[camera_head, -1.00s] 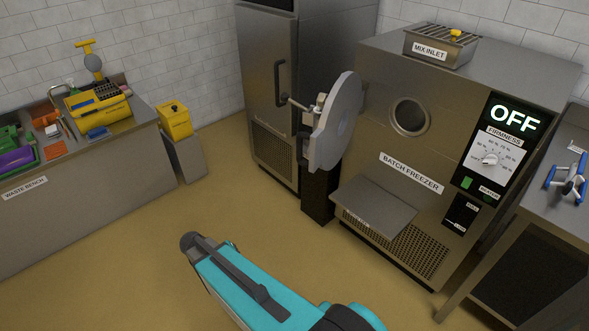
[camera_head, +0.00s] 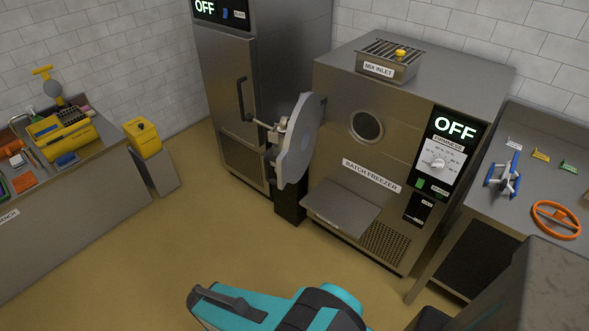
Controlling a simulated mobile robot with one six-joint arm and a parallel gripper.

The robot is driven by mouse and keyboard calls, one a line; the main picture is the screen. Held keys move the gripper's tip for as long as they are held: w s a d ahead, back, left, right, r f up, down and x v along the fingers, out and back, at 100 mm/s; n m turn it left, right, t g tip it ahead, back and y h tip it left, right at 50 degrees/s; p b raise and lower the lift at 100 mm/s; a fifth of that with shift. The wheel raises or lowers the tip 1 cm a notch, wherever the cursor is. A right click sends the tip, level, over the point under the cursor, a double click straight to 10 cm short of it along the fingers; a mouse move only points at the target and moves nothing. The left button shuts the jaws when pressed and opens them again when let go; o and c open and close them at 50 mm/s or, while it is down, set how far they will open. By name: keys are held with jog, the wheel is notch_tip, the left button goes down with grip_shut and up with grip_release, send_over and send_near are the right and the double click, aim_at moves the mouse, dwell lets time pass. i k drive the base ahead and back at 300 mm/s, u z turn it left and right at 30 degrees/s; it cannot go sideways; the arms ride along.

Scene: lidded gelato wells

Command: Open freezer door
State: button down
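The batch freezer (camera_head: 333,155) is a steel box with a dark round port (camera_head: 366,126) in its front. A thick round grey door (camera_head: 303,140) stands swung out at the left of the port, which is uncovered. A latch with a lever handle (camera_head: 262,124) sits on the door's left side. Left of it, a tall steel cabinet (camera_head: 222,85) has a vertical black handle (camera_head: 240,99), and its door looks shut. Part of my teal arm shows at the bottom, well apart from the doors. My gripper is not in view.
A shelf (camera_head: 341,206) juts from the freezer's front. A steel table (camera_head: 530,150) at right holds a blue-handled part (camera_head: 503,174) and an orange ring (camera_head: 556,220). The floor (camera_head: 160,260) between is clear.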

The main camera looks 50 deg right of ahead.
aim_at(297, 145)
jog(key=k, duration=1.35)
jog(key=u, duration=0.15)
jog(key=i, duration=0.9)
jog(key=z, duration=0.1)
